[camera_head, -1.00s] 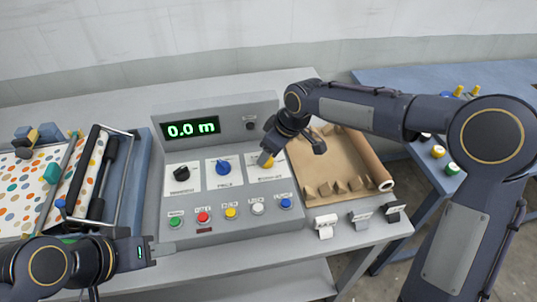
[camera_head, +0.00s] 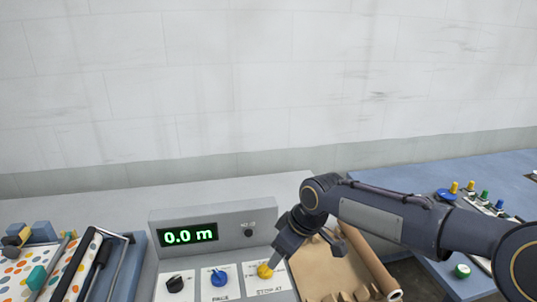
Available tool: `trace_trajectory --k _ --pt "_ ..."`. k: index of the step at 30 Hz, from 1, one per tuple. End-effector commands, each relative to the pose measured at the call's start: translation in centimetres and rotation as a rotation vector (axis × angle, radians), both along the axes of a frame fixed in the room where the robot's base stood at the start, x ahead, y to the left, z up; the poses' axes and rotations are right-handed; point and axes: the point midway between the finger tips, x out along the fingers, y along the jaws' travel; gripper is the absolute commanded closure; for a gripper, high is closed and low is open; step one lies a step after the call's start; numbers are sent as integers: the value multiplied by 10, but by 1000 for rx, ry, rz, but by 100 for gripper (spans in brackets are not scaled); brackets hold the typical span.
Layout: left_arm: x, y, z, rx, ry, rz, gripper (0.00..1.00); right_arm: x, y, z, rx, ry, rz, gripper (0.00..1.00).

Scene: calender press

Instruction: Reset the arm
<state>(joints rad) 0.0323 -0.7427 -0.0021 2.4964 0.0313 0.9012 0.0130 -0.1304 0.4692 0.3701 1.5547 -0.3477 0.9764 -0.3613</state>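My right arm reaches in from the right, and its gripper (camera_head: 277,257) is at the yellow knob (camera_head: 265,270) on the grey control panel (camera_head: 215,215). The fingers point down at the knob; I cannot tell whether they touch or grip it. The panel's green display (camera_head: 188,236) reads 0.0 m. Left of the yellow knob are a blue knob (camera_head: 219,277) and a black knob (camera_head: 175,284). My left gripper is out of view, as is the panel's lower button row.
A calender press (camera_head: 60,270) with dotted material stands at the left. A brown paper roll (camera_head: 372,265) and sheet lie right of the panel. A blue table (camera_head: 450,180) with several knobs and bottles is at the far right. A pale wall (camera_head: 260,80) stands behind.

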Motion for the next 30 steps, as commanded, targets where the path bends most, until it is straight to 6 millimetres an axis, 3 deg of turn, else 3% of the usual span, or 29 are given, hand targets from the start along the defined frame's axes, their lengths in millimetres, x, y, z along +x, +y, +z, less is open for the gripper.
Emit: trace_trajectory --k 6,15,19,24,30 --pt "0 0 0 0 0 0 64 -54 -70 25 15 2 -217 41" --pt "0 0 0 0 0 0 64 -157 -145 25 127 36 -591 41" --pt "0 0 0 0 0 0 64 -202 -161 13 209 57 -749 41" --pt "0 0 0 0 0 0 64 -245 -167 -6 319 82 -908 41" --pt "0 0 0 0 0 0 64 -266 -164 -19 391 100 -993 41"
